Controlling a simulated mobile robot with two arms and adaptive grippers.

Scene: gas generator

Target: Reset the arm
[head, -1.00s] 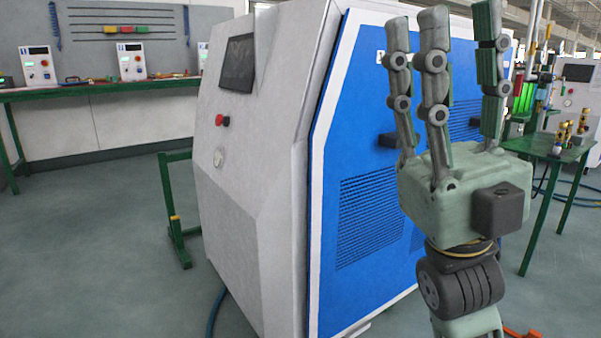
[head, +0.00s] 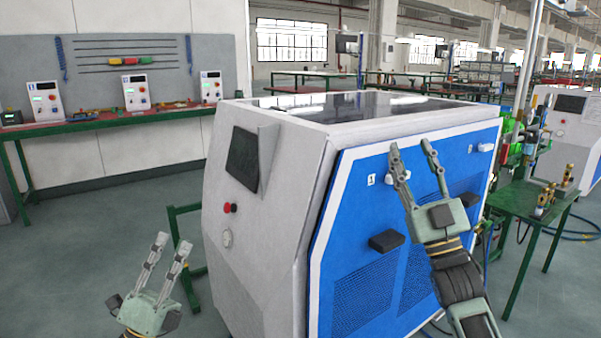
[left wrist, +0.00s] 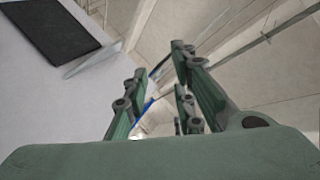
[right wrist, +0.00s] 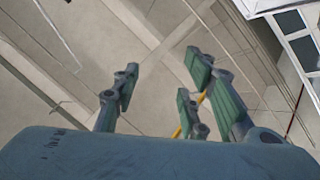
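My right gripper (head: 412,160) is in front of the blue front of the gas generator (head: 345,225), fingers pointing up. In the right wrist view (right wrist: 160,85) its fingers are apart with nothing between them. The gas generator is a large white and blue cabinet with a dark screen, a red button and black handles.
A green bench (head: 110,118) with several small control boxes stands along the left wall. A green table (head: 530,203) with brass fittings and coloured cylinders stands to the right of the generator. The floor (head: 85,265) at the left is clear.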

